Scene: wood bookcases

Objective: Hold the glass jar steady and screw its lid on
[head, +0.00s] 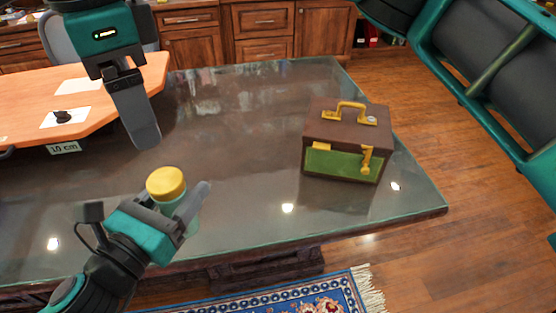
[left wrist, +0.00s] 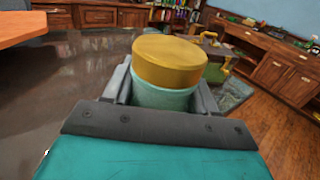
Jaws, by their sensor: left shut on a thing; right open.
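The jar, pale teal glass, shows in the head view (head: 188,208) and in the left wrist view (left wrist: 163,97). A yellow round lid (head: 166,183) sits on its top; it also shows in the left wrist view (left wrist: 169,60). I cannot tell whether it is screwed tight. My left gripper (head: 183,212) is shut around the jar's sides below the lid, near the table's front edge; its fingers flank the jar in the left wrist view (left wrist: 161,98). My right gripper (head: 138,118) points down, open and empty, above and behind the lid, apart from it.
A brown box with yellow handle and green front (head: 345,143) stands on the right of the dark glossy table (head: 250,120). An orange wooden tabletop (head: 100,95) with papers is at the back left. The table between jar and box is clear. A blue rug (head: 270,295) lies in front.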

